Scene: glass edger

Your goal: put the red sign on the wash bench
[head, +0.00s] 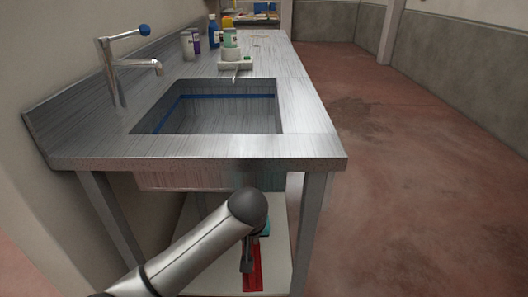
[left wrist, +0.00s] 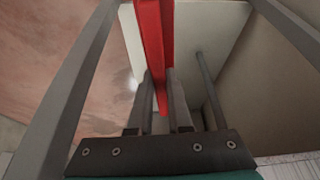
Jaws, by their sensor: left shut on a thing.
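The red sign (head: 254,277) shows in the head view low in front of the wash bench, against the pale lower shelf. My left gripper (head: 247,256) is shut on it, partly hidden behind my own arm. In the left wrist view the red sign (left wrist: 154,45) is a long narrow strip running away between the fingers of the left gripper (left wrist: 159,95). I cannot tell whether the sign touches the shelf. The wash bench (head: 305,115) is steel, with a sunken sink on its near half. My right gripper is in neither view.
A tap (head: 128,65) with a blue knob stands left of the sink (head: 215,115). Several bottles (head: 214,35) and a small pale tray (head: 236,65) stand behind it. The steel top is bare right of the sink. Open red floor (head: 400,180) lies to the right.

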